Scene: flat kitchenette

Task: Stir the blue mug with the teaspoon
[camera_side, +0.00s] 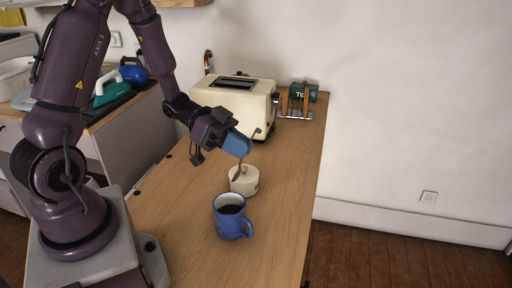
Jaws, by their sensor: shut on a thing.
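The blue mug (228,217) stands upright on the wooden counter, its handle towards the right, with dark contents inside. My gripper (240,146) is beyond the mug, above a small cream pot. It is shut on the teaspoon (238,172), a thin grey spoon that hangs down from the blue fingers in front of the pot. The spoon is apart from the mug. I cannot tell whether its tip touches the pot.
The cream pot (245,184) with a wooden knob stands just behind the mug. A cream toaster (233,102) and a green tin (303,92) on a stand are at the back. The counter (282,200) is clear to the right.

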